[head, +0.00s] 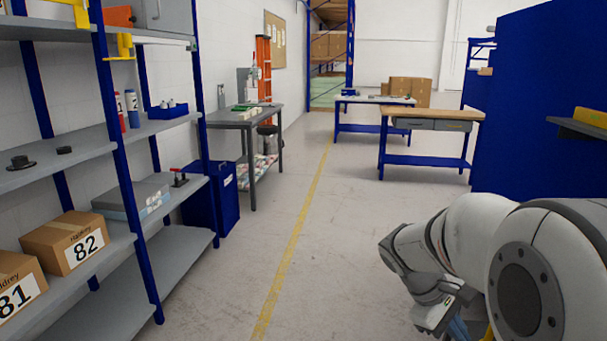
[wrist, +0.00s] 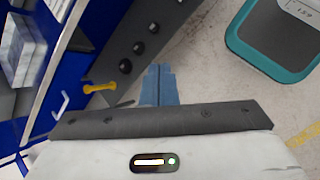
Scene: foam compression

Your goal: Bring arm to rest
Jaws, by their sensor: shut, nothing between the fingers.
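My arm shows at the lower right of the head view, folded low over the floor. My gripper (wrist: 159,85) shows in the wrist view with its two blue fingers side by side and shut, nothing between them. In the head view only a small blue part of the gripper (head: 458,328) shows at the bottom edge; the rest is hidden by my arm or cut off by the frame. The gripper appears apart from the things around it.
Shelves (head: 60,156) with numbered boxes (head: 65,242) stand on the left. A grey table (head: 244,116) and a wooden-topped bench (head: 432,113) stand farther back. A blue panel (head: 535,90) is at the right. The wrist view shows a teal-edged object (wrist: 278,40). The floor aisle is clear.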

